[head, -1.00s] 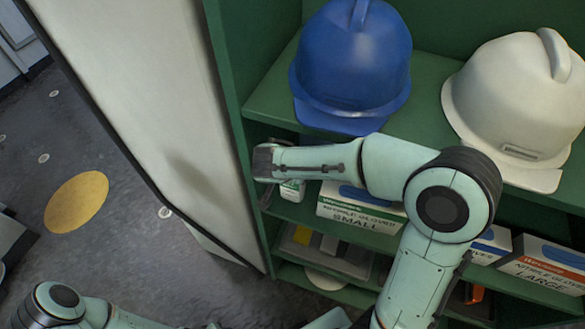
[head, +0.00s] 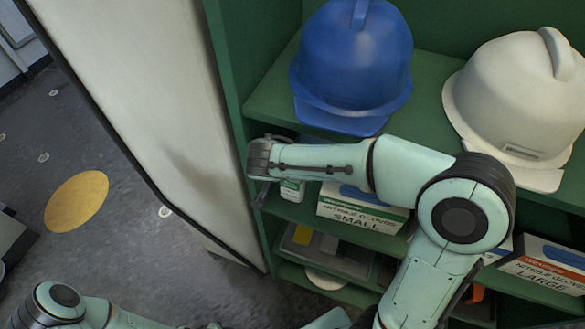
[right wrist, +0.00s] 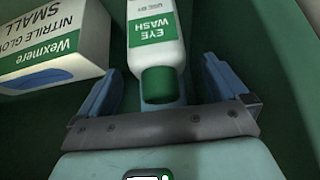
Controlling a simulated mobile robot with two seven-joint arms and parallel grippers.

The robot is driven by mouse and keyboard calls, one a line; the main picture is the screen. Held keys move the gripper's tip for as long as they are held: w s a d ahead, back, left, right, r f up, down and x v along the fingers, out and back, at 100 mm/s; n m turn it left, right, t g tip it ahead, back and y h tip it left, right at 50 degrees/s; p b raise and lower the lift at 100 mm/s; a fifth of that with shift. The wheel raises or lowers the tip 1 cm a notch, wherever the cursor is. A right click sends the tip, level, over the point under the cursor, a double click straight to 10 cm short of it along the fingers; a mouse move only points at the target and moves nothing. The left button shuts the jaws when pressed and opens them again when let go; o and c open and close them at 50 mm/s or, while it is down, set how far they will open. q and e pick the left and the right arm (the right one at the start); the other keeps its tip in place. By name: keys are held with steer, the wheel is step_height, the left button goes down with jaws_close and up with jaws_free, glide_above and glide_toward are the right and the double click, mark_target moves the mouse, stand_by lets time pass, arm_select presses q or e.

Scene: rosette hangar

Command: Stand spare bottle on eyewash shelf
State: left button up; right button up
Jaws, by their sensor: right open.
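The eyewash bottle is white with a green label and a green cap. In the right wrist view the bottle (right wrist: 156,45) has its cap end between the fingers of my right gripper (right wrist: 163,85). The fingers are open, with a gap on each side of the cap. In the head view a small part of the bottle (head: 292,190) shows on the middle shelf (head: 295,212), under my right gripper (head: 258,172), whose fingers are mostly hidden there. My left arm shows at the lower left of the head view, but its gripper is out of view.
A small-size nitrile glove box (head: 360,212) stands just right of the bottle, and a large-size box (head: 545,265) farther right. A blue helmet (head: 350,70) and a white helmet (head: 515,95) sit on the shelf above. A cabinet side wall (head: 235,120) is close on the left.

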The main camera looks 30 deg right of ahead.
steer(key=v, duration=0.9)
